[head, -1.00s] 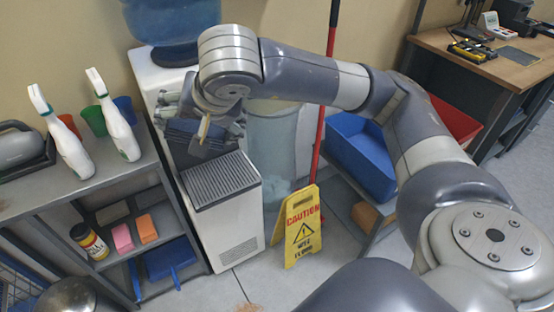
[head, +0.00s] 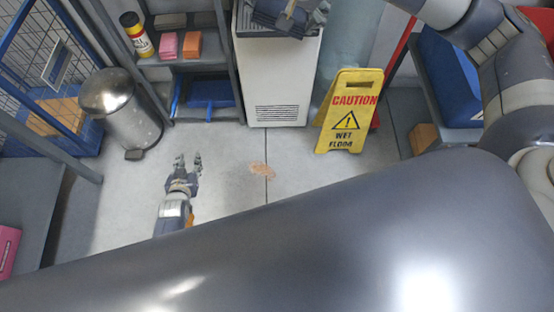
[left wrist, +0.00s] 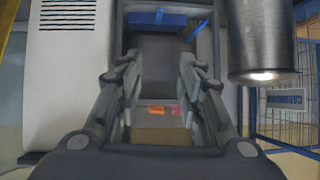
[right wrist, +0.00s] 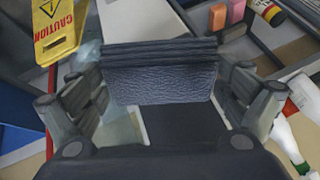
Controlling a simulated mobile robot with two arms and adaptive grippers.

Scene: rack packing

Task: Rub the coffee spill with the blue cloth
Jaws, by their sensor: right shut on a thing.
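The coffee spill (head: 262,170) is a small brown patch on the grey floor, in front of the white water cooler. My right gripper (head: 288,12) is at the top edge of the head view, over the cooler. In the right wrist view it is shut on the dark blue cloth (right wrist: 162,82), which spans between its fingers. The cloth is well above and behind the spill. My left gripper (head: 187,162) is low in the head view, left of the spill and apart from it. In the left wrist view its fingers (left wrist: 160,95) are spread and empty.
A yellow caution sign (head: 350,112) stands right of the spill, near the water cooler (head: 280,75). A metal bin (head: 120,110) stands to the left. A shelf holds sponges (head: 192,45) and a blue dustpan (head: 210,95). The floor around the spill is clear.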

